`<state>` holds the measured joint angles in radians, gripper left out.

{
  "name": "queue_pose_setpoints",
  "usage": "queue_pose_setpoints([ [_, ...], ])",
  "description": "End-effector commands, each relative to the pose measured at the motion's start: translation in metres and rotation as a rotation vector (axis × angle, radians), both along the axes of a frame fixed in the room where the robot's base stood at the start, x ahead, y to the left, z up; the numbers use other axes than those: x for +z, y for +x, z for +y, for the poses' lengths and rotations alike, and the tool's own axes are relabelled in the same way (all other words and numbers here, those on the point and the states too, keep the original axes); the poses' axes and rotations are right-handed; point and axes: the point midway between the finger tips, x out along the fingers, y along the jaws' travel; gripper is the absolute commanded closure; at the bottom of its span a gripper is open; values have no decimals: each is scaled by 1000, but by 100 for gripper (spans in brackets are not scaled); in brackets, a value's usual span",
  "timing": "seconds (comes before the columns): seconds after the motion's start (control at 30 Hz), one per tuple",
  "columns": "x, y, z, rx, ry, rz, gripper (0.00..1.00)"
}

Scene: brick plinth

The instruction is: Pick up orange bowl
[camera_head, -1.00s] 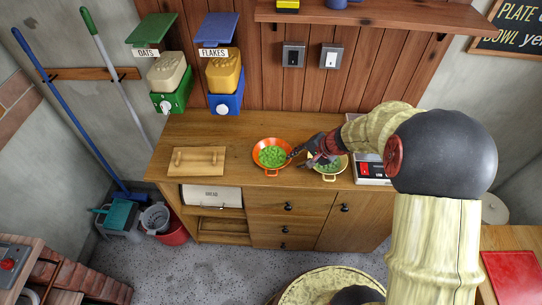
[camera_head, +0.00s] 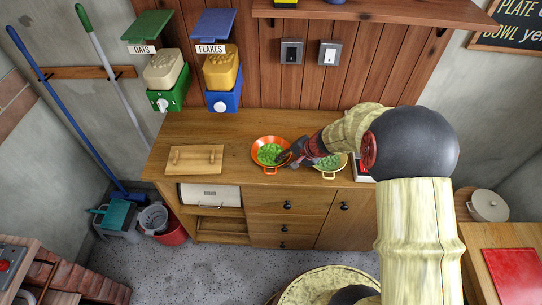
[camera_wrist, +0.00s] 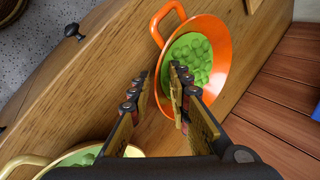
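The orange bowl (camera_head: 261,164), filled with green round pieces, stands on the wooden counter. In the wrist view the orange bowl (camera_wrist: 231,62) shows its loop handle at the top left. My gripper (camera_head: 284,158) is at the bowl's right side in the head view. In the wrist view my gripper (camera_wrist: 159,76) is open, with one finger over the inside of the bowl and the other outside its near rim. I cannot tell whether the fingers touch the rim. The bowl's near wall is partly hidden by a finger.
A yellowish bowl (camera_head: 328,173) with green pieces stands close by on the right, partly under my arm. A wooden board (camera_head: 195,160) lies left on the counter (camera_head: 228,142). Oats (camera_head: 165,72) and flakes (camera_head: 222,70) dispensers hang on the back wall. The counter between board and bowl is clear.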

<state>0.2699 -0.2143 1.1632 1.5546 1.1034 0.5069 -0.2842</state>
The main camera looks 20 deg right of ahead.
Motion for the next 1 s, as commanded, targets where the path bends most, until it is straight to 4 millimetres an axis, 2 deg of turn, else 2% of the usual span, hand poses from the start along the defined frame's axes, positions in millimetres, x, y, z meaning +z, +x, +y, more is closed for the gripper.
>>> queue_pose_setpoints([
  [0.3, 0, 0, 0, 0, 0, 0, 100],
  [1.0, 0, 0, 0, 0, 0, 0, 100],
])
